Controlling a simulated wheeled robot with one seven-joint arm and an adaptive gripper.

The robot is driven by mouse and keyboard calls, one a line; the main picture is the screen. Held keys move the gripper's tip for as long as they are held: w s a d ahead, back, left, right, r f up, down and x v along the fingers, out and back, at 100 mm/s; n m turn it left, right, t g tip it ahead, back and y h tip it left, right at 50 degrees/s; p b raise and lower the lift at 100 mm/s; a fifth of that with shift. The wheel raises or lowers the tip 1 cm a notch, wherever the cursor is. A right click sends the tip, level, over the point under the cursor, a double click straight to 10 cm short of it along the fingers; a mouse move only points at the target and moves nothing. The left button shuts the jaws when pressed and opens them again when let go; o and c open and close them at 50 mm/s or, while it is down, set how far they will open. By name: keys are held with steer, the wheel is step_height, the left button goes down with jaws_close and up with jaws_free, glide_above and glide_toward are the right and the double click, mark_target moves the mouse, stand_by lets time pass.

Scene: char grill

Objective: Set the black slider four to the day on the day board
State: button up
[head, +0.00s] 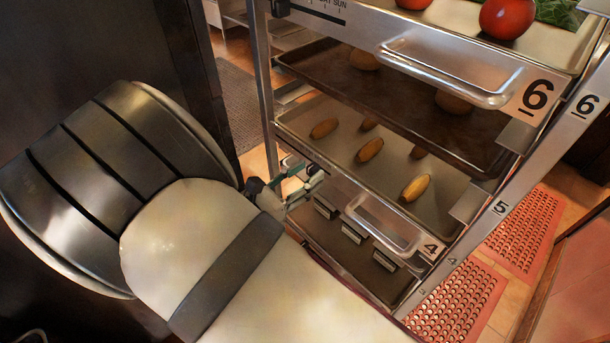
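A pale day board (325,7) with dark day letters, "SUN" among them, and a black line is at the top of the rack in the head view, cut off by the picture's upper edge. A small black piece (281,7) sits at its left end by the rack post; I cannot tell whether it is the black slider. My gripper (301,172) is at the rack's left side, well below the board, near the lower trays. Its fingertips look apart with nothing between them. My arm hides part of it.
The metal rack (267,95) holds trays of tomatoes (507,17), potatoes (365,60), long yellowish pieces (416,187) and small dark blocks (354,231). Tray handles (450,75) jut out in front. Red perforated mats (525,232) lie on the floor at right.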

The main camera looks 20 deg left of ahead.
mark_target(328, 175)
steer(key=shift+w, duration=0.1)
jaws_close()
steer(key=shift+s+d+r+p, duration=0.1)
steer(key=shift+s+d+p, duration=0.2)
steer(key=shift+d, duration=0.35)
steer(key=shift+s+d+p, duration=0.2)
steer(key=shift+s+d, duration=0.1)
steer(key=shift+d, duration=0.55)
jaws_free()
steer(key=shift+d, duration=0.1)
